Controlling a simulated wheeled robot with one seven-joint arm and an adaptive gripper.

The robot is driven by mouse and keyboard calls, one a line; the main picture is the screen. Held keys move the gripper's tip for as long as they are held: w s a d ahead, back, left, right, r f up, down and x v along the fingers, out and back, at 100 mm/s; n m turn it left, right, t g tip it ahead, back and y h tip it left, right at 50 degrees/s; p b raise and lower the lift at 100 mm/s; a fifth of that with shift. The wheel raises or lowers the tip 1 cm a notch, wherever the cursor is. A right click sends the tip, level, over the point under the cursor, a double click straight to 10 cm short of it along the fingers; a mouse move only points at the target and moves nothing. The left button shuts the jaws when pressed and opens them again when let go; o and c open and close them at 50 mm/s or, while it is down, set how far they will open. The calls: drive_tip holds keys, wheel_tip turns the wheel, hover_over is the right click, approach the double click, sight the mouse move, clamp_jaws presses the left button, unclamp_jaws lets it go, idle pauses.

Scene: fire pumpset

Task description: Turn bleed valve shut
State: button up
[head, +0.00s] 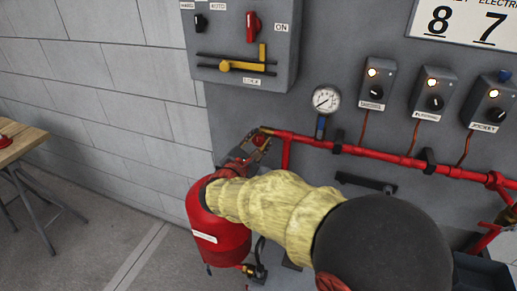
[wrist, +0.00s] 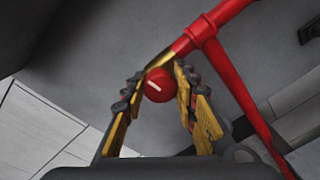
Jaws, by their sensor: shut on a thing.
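The bleed valve has a round red knob (wrist: 161,85) with a white line on its face, seen in the wrist view at the end of the red pipe. My gripper (wrist: 160,92) has a yellow-padded finger on each side of the knob and is shut on it. In the head view my gripper (head: 256,146) is at the left end of the horizontal red pipe (head: 345,149), by its brass end (head: 268,131). The knob is mostly hidden by the fingers there.
A gauge (head: 326,99) stands on the pipe to the right. A red tank (head: 218,232) is below my arm. A grey box with a yellow lever (head: 243,66) is above, and switch boxes (head: 376,84) are at right. A wooden table (head: 18,142) is at far left.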

drive_tip(key=shift+f+m+b, duration=0.2)
drive_tip(key=shift+m+b, duration=0.3)
drive_tip(key=shift+b, duration=0.15)
drive_tip(key=shift+r, duration=0.1)
drive_tip(key=o, duration=1.2)
drive_tip(key=v, duration=1.2)
